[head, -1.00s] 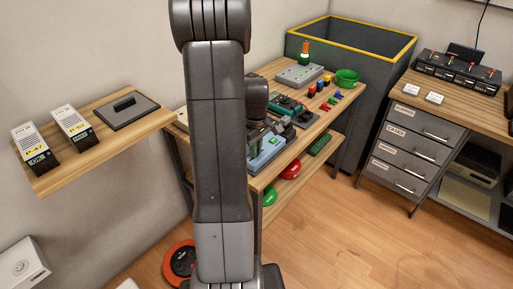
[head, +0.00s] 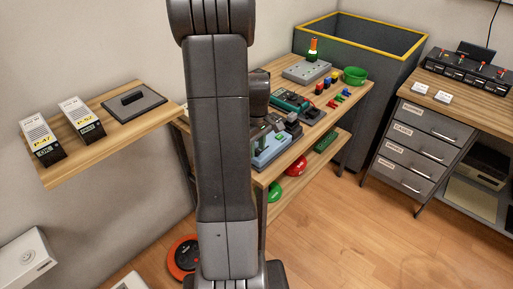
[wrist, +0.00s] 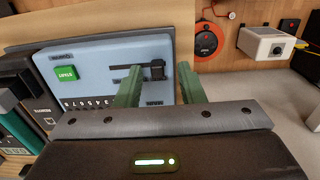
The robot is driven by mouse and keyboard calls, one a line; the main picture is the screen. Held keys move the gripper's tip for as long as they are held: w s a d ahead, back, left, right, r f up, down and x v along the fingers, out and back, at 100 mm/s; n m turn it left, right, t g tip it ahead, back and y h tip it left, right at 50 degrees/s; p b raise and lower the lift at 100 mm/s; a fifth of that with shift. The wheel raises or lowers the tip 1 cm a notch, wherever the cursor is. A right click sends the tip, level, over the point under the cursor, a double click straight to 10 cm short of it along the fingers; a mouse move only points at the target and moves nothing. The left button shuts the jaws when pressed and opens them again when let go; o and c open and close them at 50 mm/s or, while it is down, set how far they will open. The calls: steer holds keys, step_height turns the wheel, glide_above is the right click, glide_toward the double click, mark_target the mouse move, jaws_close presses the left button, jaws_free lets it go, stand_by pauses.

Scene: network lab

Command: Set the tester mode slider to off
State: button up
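The tester is a light blue box (head: 271,151) on the wooden bench in the head view, partly hidden by my arm. In the wrist view its blue face (wrist: 95,78) fills the upper left, with a green button (wrist: 65,73) and a row of digits. The dark slider knob (wrist: 157,71) sits near the right end of a dark horizontal slot. My gripper (wrist: 159,72) is open, its two green fingers on either side of the knob, with visible gaps. I cannot tell whether the fingertips reach the knob's depth. The slider's labels are too small to read.
A teal-handled tool (wrist: 18,128) lies left of the tester. Behind it on the bench are a grey box with a lit lamp (head: 313,50) and a green bowl (head: 354,75). A wooden shelf (head: 150,124) juts out at left. Floor at right (head: 330,240) is clear.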

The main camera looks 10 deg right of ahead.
step_height(320, 180, up, 13)
steer(key=shift+p, duration=0.45)
steer(key=f, duration=0.9)
steer(key=f+b, duration=0.1)
steer(key=f, duration=0.4)
steer(key=shift+w+d, duration=0.3)
steer(key=shift+d, duration=0.05)
steer(key=shift+w+d, duration=0.15)
steer(key=shift+d, duration=0.1)
steer(key=shift+r, duration=0.1)
